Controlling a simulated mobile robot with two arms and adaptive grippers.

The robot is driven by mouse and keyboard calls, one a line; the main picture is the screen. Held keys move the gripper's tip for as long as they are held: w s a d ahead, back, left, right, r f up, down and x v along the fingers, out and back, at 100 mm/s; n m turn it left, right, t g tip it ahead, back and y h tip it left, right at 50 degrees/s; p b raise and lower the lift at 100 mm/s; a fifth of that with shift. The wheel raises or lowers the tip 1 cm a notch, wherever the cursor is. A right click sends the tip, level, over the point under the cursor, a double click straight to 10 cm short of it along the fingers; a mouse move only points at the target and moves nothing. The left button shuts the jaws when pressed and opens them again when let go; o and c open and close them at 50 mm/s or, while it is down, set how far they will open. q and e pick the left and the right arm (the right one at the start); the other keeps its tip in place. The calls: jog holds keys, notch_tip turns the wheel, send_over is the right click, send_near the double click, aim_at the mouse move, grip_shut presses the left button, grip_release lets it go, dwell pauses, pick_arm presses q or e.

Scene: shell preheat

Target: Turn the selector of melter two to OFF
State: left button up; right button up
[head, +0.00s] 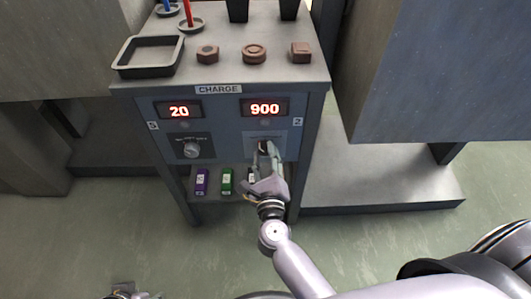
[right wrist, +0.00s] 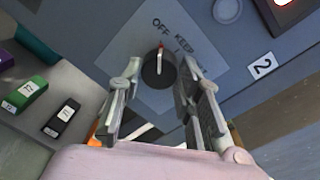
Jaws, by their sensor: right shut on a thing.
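The selector of melter two (right wrist: 158,68) is a dark round knob with a white pointer line and a red tip. It sits on a grey plate (right wrist: 125,62) marked OFF and KEEP, with more lettering partly hidden by a finger. The pointer points up the picture, toward OFF or between OFF and KEEP; I cannot tell exactly. My right gripper (head: 264,148) is shut on the knob, one finger on each side; its fingers also show in the right wrist view (right wrist: 158,82). Melter two's display (head: 265,108) reads 900. A part of my left arm seems to show at the bottom edge of the head view.
The other selector (head: 192,149) is on the left, under a display (head: 180,111) reading 20. Purple (head: 202,182) and green (head: 227,181) blocks and a black one (right wrist: 62,118) stand on the shelf below. A tray (head: 150,56) and brown pieces (head: 254,54) lie on top.

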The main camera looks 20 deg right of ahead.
dwell(0.7)
jog(key=o, duration=1.1)
jog(key=shift+o, duration=0.2)
jog(key=v, duration=1.2)
